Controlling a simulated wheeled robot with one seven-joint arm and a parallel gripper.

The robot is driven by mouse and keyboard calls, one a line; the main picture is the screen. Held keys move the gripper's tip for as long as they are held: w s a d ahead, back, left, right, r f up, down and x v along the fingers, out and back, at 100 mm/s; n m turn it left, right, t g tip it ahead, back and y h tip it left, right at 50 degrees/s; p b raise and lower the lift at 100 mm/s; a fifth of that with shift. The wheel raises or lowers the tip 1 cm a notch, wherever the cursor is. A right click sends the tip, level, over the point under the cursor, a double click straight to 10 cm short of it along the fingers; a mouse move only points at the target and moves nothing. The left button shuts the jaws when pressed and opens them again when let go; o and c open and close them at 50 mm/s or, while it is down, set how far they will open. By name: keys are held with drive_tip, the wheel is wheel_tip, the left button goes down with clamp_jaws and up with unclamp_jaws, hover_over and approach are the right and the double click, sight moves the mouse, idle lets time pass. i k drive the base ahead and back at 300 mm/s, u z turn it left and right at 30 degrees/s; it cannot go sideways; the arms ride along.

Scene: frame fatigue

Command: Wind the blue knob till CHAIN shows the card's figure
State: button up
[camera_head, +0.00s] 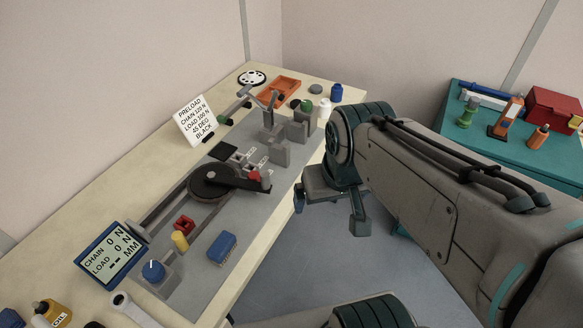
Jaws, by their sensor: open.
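The blue knob (153,270) sits on a grey block at the near left end of the rig's grey plate, with a light mark on its top. The display (110,256) beside it reads CHAIN 0 N, LOAD 0 N and dashes before MM. The white card (198,119) stands at the back of the bench. It reads PRELOAD, CHAIN, LOAD, 45 DEG, BLACK; its CHAIN figure looks like 120 N, but the print is small. My gripper (329,214) is open and empty, off the bench's right edge, well to the right of the knob.
The rig's dark crank wheel (208,183) and upright grey brackets stand between card and gripper. A red block (184,224), yellow piece (180,241) and blue brush-like block (222,248) lie near the knob. An oil bottle (52,312) stands front left. A teal table (470,142) is at right.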

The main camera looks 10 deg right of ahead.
sight(153, 271)
drive_tip(key=z, duration=0.05)
drive_tip(key=k, duration=0.5)
drive_tip(key=u, duration=0.15)
drive_tip(key=i, duration=0.45)
drive_tip(key=u, duration=1.55)
